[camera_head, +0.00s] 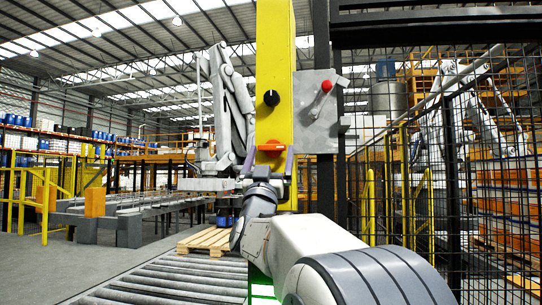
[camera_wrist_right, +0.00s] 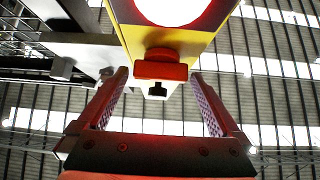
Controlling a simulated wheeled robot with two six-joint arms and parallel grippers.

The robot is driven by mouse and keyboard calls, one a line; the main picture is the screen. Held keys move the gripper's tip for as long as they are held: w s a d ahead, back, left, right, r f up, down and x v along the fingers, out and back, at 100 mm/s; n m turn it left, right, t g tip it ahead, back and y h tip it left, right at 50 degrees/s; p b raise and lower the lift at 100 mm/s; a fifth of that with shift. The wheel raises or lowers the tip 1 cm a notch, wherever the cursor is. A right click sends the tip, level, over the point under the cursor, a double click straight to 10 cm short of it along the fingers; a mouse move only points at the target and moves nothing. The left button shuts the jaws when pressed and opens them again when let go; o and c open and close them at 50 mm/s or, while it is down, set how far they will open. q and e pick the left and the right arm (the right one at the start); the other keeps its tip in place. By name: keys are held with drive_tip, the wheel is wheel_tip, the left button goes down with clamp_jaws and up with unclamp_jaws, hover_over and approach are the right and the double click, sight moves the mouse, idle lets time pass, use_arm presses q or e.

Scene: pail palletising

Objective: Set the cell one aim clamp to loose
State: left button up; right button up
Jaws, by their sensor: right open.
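A yellow post (camera_head: 275,60) stands in front of me. It bears a black round knob (camera_head: 271,98) and, below it, an orange-red handle (camera_head: 271,146). A red-knobbed lever (camera_head: 326,87) sits on a grey plate (camera_head: 316,125) to its right. No label tells which one is the aim clamp. My right gripper (camera_head: 269,168) is open just below the orange-red handle. In the right wrist view the handle (camera_wrist_right: 160,66) shows between and beyond the open fingers (camera_wrist_right: 159,88), with a small black part under it. I see no contact. My left gripper is out of view.
A roller conveyor (camera_head: 170,284) runs at the lower left, with a wooden pallet (camera_head: 208,240) beyond it. A black mesh fence (camera_head: 455,190) closes off the right. A large grey robot arm (camera_head: 231,100) stands behind the post. Open floor (camera_head: 35,262) lies at the left.

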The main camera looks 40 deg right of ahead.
drive_tip(key=b+v, duration=0.5)
drive_tip(key=v, duration=0.4)
drive_tip(key=shift+f, duration=0.2)
